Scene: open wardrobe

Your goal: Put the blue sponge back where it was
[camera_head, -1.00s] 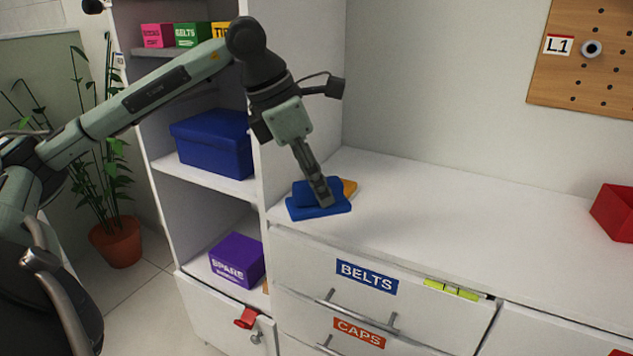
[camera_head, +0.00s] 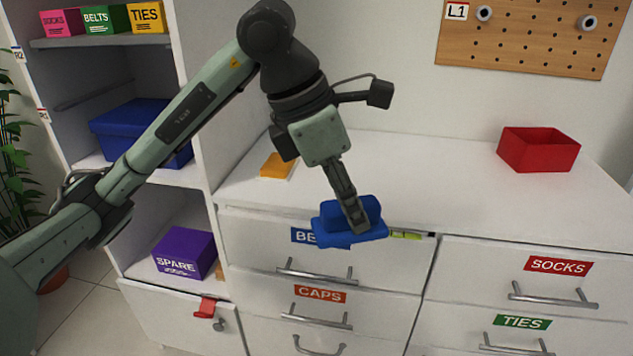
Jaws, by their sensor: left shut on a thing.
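The blue sponge (camera_head: 336,231), a darker raised block on a wider flat base, is in my left gripper (camera_head: 358,222). The gripper is shut on its raised part and points down. In the head view the sponge appears in front of the upper edge of the BELTS drawer (camera_head: 250,238) and covers part of its label. I cannot tell its exact height or distance from the dresser. My right gripper is out of view.
The white dresser top (camera_head: 420,185) is largely clear. An orange-yellow block (camera_head: 277,166) lies at its left and a red open box (camera_head: 538,150) at its back right. Shelves at left hold a blue box (camera_head: 125,127) and a purple SPARE box (camera_head: 184,254). A pegboard (camera_head: 530,35) hangs behind.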

